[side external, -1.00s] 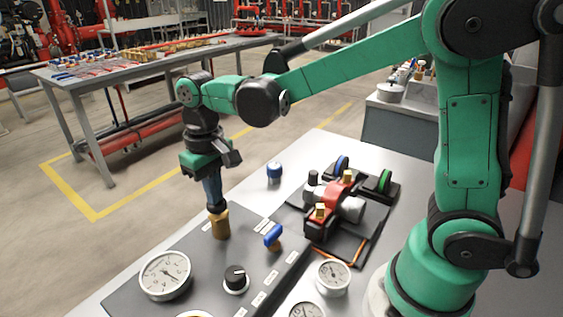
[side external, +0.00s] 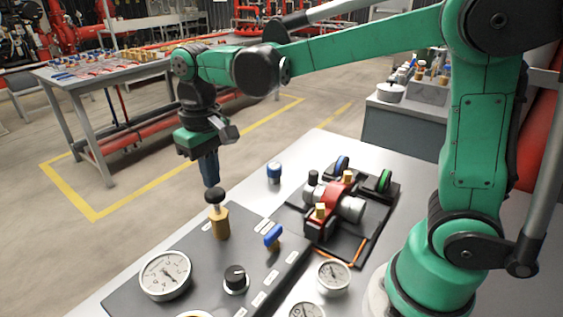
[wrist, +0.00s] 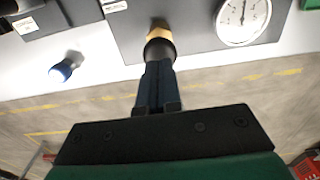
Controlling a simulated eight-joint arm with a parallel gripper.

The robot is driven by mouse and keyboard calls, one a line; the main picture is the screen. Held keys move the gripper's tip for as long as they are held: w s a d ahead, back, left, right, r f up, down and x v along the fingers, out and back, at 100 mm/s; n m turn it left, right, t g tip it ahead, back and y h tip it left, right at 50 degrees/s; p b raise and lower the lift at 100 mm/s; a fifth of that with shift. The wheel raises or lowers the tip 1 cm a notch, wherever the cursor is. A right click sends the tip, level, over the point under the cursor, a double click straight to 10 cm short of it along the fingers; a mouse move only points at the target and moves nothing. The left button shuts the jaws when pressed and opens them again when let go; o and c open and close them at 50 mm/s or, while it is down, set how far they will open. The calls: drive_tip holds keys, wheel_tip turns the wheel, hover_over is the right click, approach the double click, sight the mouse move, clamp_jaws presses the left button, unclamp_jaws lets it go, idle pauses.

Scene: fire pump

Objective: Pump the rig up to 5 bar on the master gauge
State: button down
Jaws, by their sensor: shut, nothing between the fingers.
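The brass pump body (side external: 221,222) stands on the dark panel, with its round black knob (side external: 215,196) raised on a short stem above it. My gripper (side external: 212,184) points down with its fingers shut and empty, tips just over the knob. I cannot tell whether they touch it. In the wrist view my gripper (wrist: 157,68) covers part of the black knob (wrist: 160,50), with the brass body (wrist: 158,34) beyond. The large white gauge (side external: 165,275) sits at the panel's near left and also shows in the wrist view (wrist: 243,20). Its dark needle is too small to read exactly.
A blue-handled valve (side external: 273,236) and a black dial knob (side external: 236,279) are on the panel near the pump. A blue cap (side external: 274,172) stands behind. A red-and-grey unit (side external: 335,207) and a smaller gauge (side external: 333,277) are to the right. Space above the panel's left is free.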

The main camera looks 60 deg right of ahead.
sight(213, 191)
drive_tip(key=shift+f, duration=0.1)
idle(1.8)
idle(0.5)
drive_tip(key=shift+f, duration=1.7)
drive_tip(key=shift+r, duration=1.85)
wheel_tip(213, 191, up, 7)
